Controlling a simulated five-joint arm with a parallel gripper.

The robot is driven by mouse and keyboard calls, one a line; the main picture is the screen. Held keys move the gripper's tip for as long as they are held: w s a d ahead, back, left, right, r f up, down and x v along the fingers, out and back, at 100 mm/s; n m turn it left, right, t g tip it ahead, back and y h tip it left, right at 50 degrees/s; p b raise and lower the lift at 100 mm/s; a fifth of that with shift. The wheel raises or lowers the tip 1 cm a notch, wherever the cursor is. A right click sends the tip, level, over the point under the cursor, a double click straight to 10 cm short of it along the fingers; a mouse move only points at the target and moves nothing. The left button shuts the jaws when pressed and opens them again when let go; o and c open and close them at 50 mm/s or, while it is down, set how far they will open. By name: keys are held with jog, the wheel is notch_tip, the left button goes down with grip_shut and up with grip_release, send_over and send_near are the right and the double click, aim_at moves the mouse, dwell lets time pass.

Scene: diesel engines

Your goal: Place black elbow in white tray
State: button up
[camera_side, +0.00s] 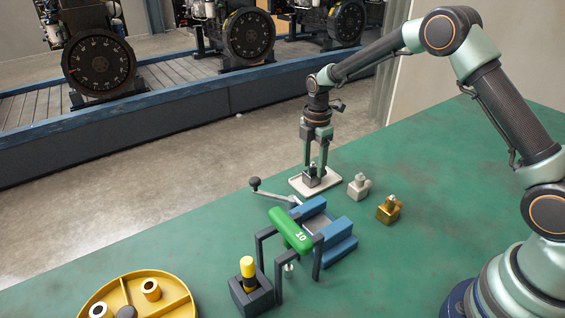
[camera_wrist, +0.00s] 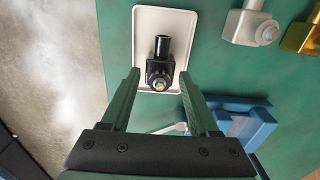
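The black elbow (camera_wrist: 160,66) rests on the white tray (camera_wrist: 182,22). In the side view the elbow (camera_side: 313,180) sits near the middle of the tray (camera_side: 300,189), which lies at the table's far edge. My gripper (camera_wrist: 158,75) points down over the tray with one finger on each side of the elbow. Gaps show between the elbow and both fingers in the wrist view, so it is open. In the side view my gripper (camera_side: 314,172) hides part of the elbow.
A grey elbow (camera_side: 358,187) and a brass elbow (camera_side: 388,209) stand right of the tray. A blue vise (camera_side: 325,232), a green part marked 10 (camera_side: 290,230) on a dark frame, a dark holder (camera_side: 250,290) and a yellow round tray (camera_side: 180,298) are nearer.

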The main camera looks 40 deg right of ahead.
jog(key=s+r+m+t, duration=0.1)
jog(key=s+r+m, duration=0.25)
jog(key=r, duration=1.35)
jog(key=s+r+m+t, duration=0.1)
jog(key=s+m+t, duration=0.1)
jog(key=s+m, duration=0.5)
jog(key=s+r+m+t, duration=0.2)
jog(key=s+m, duration=0.5)
jog(key=s, duration=0.4)
jog(key=shift+s+a+r+t, duration=0.2)
jog(key=shift+s+r+t, duration=0.05)
jog(key=shift+t, duration=0.05)
jog(key=shift+m, duration=0.25)
